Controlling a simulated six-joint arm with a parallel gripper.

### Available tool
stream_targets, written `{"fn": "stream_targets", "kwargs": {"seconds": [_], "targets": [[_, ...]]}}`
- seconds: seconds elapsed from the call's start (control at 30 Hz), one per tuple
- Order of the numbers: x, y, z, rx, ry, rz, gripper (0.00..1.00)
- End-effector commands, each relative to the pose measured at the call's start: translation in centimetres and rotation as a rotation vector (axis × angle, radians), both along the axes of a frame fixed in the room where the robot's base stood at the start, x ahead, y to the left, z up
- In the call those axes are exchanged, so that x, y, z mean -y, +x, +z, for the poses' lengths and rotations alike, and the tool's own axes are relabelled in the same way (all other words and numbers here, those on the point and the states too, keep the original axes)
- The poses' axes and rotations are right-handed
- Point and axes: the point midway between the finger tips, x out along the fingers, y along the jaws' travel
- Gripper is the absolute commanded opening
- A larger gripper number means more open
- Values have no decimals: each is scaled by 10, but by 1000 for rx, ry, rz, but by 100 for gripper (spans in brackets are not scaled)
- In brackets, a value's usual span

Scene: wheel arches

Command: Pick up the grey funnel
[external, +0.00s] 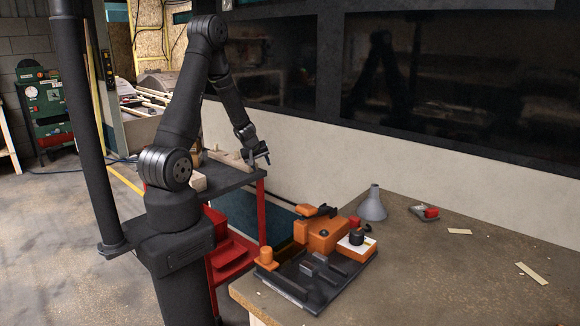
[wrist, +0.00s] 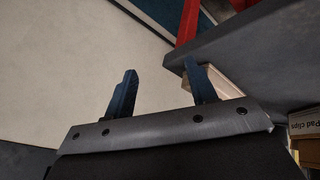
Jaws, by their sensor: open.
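The grey funnel (external: 372,204) stands on the brown workbench (external: 440,262), wide end down and spout up, behind the orange tool. My gripper (external: 262,157) is up and to the left of it, over the edge of the dark cart top, well apart from the funnel. In the wrist view my gripper (wrist: 158,90) shows its two dark fingers spread apart with nothing between them. The funnel does not show in the wrist view.
An orange and black tool (external: 322,236) on a dark base stands just left of the funnel. A small red and grey item (external: 428,212) lies to its right, with pale strips (external: 531,273) farther off. A red cart (external: 232,258) stands beside my base. The bench's front right is mostly clear.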

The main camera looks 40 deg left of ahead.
Motion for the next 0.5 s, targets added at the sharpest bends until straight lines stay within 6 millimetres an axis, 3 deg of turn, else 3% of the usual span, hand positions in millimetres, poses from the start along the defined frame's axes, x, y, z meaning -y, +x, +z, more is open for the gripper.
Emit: {"fn": "stream_targets", "kwargs": {"seconds": [0.03, 0.2, 0.37, 0.5], "targets": [[34, -4, -14, -27, -122, 4, 51], [143, -20, -36, -124, -552, 58, 51], [236, -38, -30, -234, -941, 125, 51], [303, -53, -9, -340, -1264, 187, 51]]}}
